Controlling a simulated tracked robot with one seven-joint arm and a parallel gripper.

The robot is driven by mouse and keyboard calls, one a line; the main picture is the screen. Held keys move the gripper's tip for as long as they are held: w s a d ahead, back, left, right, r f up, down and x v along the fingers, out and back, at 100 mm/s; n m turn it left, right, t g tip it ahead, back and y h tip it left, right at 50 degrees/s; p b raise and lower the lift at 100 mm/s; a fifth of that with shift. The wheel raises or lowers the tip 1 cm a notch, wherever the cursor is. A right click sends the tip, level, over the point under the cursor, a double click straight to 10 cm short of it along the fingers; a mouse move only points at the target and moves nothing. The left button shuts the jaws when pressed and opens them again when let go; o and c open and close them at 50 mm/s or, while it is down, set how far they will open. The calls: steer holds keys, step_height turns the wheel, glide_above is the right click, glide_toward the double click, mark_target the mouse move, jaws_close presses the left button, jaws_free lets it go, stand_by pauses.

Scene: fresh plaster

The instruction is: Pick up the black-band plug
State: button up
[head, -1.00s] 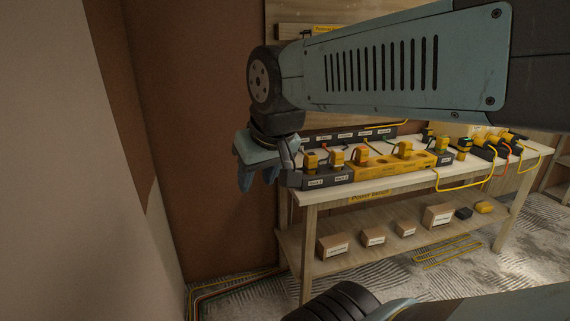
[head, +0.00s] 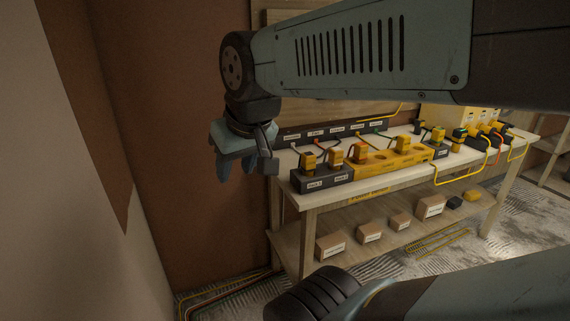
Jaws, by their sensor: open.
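Several yellow plugs stand on the workbench (head: 300,201). Two, a left one (head: 308,161) and a right one (head: 336,158), stand on a dark block at the near left end. An orange-topped plug (head: 361,150) and another plug (head: 402,144) stand in the long yellow power strip (head: 385,162). More plugs (head: 438,136) stand toward the right, some with dark parts. The bands are too small to tell which plug is the black-band one. My gripper (head: 238,170) is open and empty, pointing down left of the bench's left end, apart from all plugs.
A dark labelled rail (head: 318,134) runs along the bench's back. Yellow cables (head: 437,180) hang over the front right. Small labelled boxes (head: 331,247) sit on the lower shelf. Cables (head: 215,288) lie on the floor at the left. A wall stands left of my gripper.

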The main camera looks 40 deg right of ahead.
steer(key=shift+d, duration=0.2)
steer(key=shift+o, duration=1.2)
steer(key=shift+w+d, duration=0.2)
steer(key=shift+w, duration=0.05)
steer(key=o, duration=0.4)
steer(key=w+d+f+m+t+h, duration=0.1)
steer(key=w+d+f+t+h, duration=0.1)
steer(key=w+d, duration=0.7)
steer(key=shift+w+d+f+m+h, duration=0.3)
steer(key=shift+w+d+h, duration=0.15)
steer(key=shift+w, duration=0.55)
steer(key=w+d+f+t+h, duration=0.1)
steer(key=w+d+f, duration=0.25)
steer(key=d, duration=0.25)
steer(key=w+d+f+t+h, duration=0.1)
steer(key=w+d+f+t, duration=0.1)
steer(key=w+d, duration=0.35)
steer(key=m+t, duration=0.1)
steer(key=t, duration=0.6)
glide_toward(313, 157)
steer(key=shift+y, duration=0.25)
steer(key=x, duration=0.8)
steer(key=shift+w+d, duration=0.1)
steer(key=shift+w, duration=0.3)
steer(key=shift+f+x, duration=0.25)
steer(key=shift+x, duration=1.05)
steer(key=shift+f+x, duration=0.2)
steer(key=shift+x, duration=1.15)
